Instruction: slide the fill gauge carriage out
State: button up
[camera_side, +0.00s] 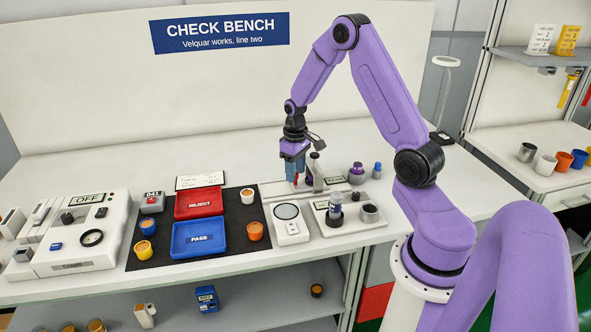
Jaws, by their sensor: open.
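My gripper (296,182) points down over the back of the bench, right of the black mat. Its jaws are open, and a red detail shows at its tip. Close to its right stands an upright grey post with a dark top (317,173) on a low pale base (272,190), which looks like the fill gauge. The carriage cannot be told apart clearly; the gripper and post partly hide that area. I cannot tell whether the fingers touch anything there.
In front stand a white scale-like unit (291,231) and a pale tray (376,224) with a bottle (335,214) and grey cup (369,213). Left, the black mat (222,252) holds a red REJECT tray (198,190), a blue PASS tray (219,250) and several cups.

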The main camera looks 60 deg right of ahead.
grip_shut()
jog(key=w+a, duration=0.7)
jog(key=shift+w, duration=0.1)
jog(key=shift+a, duration=0.1)
grip_release()
notch_tip(320, 180, up, 18)
jog(key=shift+f, duration=0.25)
dwell(0.4)
